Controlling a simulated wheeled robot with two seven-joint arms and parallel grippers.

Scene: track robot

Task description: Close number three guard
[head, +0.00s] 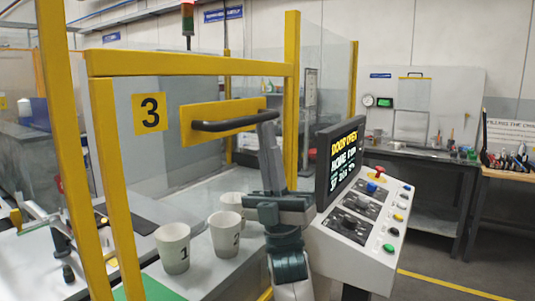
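The number three guard (190,64) is a yellow-framed clear panel with a yellow "3" sign (150,113). Its dark bar handle (228,124) sits on a yellow plate (190,117). My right gripper (267,125) reaches up from below, its fingers overlapping the right end of the handle. I see the fingers nearly edge-on, so I cannot tell whether they grip the bar or only stand in front of it. The console screen (342,157) reads "DOOR OPEN" in yellow, with further lines partly legible. My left gripper is not in view.
A control console (358,222) with coloured buttons and a red knob stands right of my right arm. Cups marked 1 (173,248) and 2 (224,234), and another cup (232,203), stand on a pale surface. A workbench (425,155) is at the back right.

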